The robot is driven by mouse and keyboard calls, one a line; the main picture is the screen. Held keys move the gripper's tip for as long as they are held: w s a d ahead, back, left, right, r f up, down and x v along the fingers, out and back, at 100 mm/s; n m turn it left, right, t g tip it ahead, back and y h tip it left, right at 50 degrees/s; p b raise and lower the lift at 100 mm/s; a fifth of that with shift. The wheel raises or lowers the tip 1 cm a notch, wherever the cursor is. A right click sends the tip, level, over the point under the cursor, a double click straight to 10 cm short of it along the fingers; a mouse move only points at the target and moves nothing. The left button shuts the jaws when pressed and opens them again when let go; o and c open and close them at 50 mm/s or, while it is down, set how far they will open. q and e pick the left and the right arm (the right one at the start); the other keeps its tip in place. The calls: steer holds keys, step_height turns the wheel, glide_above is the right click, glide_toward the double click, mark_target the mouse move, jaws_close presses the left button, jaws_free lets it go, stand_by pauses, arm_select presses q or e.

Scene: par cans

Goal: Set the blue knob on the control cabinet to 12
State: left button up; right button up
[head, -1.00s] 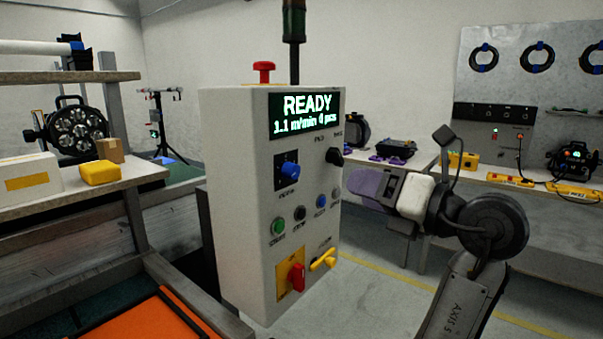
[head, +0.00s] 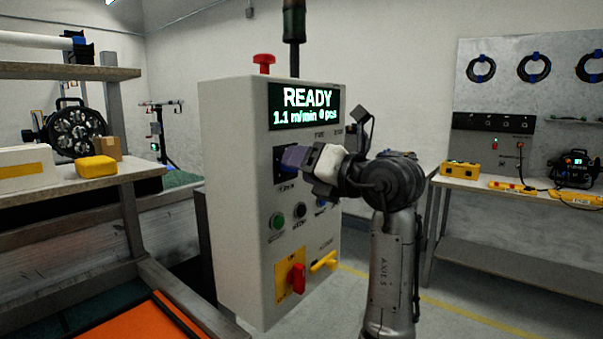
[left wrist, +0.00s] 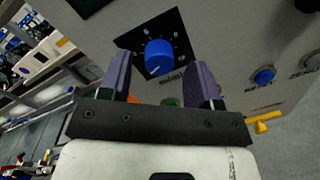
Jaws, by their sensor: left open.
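The control cabinet (head: 235,200) stands in the middle of the head view, its display (head: 305,106) reading READY. The blue knob (left wrist: 158,53) sits on a black dial plate (left wrist: 172,22) in the left wrist view. A pale line on the knob points to the lower left there; the scale numbers are too small to read. My left gripper (head: 294,157) is at the dial in the head view and mostly hides the knob. In the left wrist view its purple fingers (left wrist: 160,62) are open, one on each side of the knob, with gaps visible. My right gripper is not in view.
Below the dial are a green button (head: 277,221), a black button (head: 300,211), a red switch (head: 296,279) and a yellow handle (head: 323,262). A blue push button (left wrist: 263,76) lies right of the knob. A shelf with a yellow box (head: 96,167) stands left; a workbench (head: 500,255) stands right.

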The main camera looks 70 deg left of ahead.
arm_select(q)
steer(key=shift+s+a, duration=0.15)
steer(key=shift+a, duration=0.2)
steer(key=shift+c, duration=0.5)
